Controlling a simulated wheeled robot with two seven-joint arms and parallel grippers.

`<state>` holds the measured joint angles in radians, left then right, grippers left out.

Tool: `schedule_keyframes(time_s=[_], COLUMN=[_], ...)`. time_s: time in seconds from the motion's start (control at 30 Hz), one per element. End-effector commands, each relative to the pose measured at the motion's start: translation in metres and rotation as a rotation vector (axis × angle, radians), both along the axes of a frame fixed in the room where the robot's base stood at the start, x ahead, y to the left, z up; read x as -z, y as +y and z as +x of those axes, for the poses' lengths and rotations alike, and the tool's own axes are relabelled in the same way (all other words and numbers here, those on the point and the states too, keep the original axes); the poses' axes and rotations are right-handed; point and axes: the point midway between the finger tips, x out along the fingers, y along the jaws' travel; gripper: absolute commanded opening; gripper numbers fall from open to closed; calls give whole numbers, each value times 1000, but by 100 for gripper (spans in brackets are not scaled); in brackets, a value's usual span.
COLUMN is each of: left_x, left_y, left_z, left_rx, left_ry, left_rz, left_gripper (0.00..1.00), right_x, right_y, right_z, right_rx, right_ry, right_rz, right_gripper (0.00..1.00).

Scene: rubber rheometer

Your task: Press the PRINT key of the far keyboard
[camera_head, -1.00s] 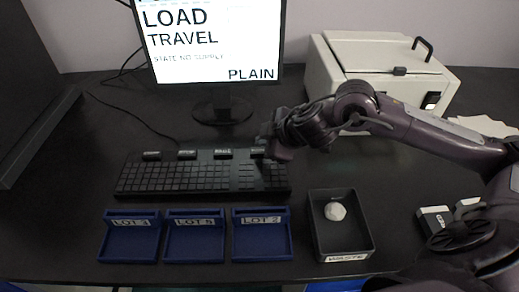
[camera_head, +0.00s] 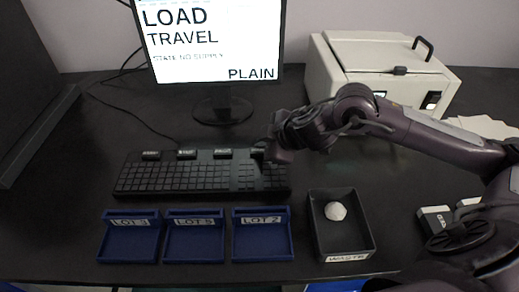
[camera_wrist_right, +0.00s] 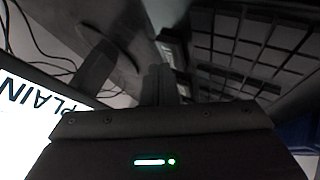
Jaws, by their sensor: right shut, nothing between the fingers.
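The black keyboard (camera_head: 185,177) lies in front of the monitor, with several labelled keys along its back edge. Their labels are too small to read, so I cannot tell which one is PRINT. My right gripper (camera_head: 263,150) is shut and empty, with its fingertips at the rightmost labelled key (camera_head: 257,153). I cannot tell whether they touch it. In the right wrist view the shut fingers (camera_wrist_right: 160,84) show in the middle, close to the keyboard's back edge, and the keyboard's keys (camera_wrist_right: 258,45) fill the right side. My left gripper is out of view.
The monitor (camera_head: 212,42) stands behind the keyboard and shows LOAD, TRAVEL and PLAIN. Blue lot trays (camera_head: 195,255) and a black bin (camera_head: 343,240) holding a white lump (camera_head: 335,211) lie in front. A cream machine (camera_head: 385,55) stands behind my right arm.

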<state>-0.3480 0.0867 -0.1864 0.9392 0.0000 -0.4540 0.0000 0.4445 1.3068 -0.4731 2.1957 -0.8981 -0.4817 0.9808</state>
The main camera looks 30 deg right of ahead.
Motion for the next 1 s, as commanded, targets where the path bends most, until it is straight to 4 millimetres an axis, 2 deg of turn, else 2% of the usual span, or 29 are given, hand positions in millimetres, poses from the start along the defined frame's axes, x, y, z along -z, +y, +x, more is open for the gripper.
schedule_keyframes(time_s=[1.0], left_x=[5], left_y=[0], left_z=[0], left_rx=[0], left_ry=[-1], left_rz=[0], left_gripper=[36], right_x=[9], right_y=[0], right_z=[0], right_rx=[-1], right_ry=[3], right_rz=[-1], right_gripper=[0])
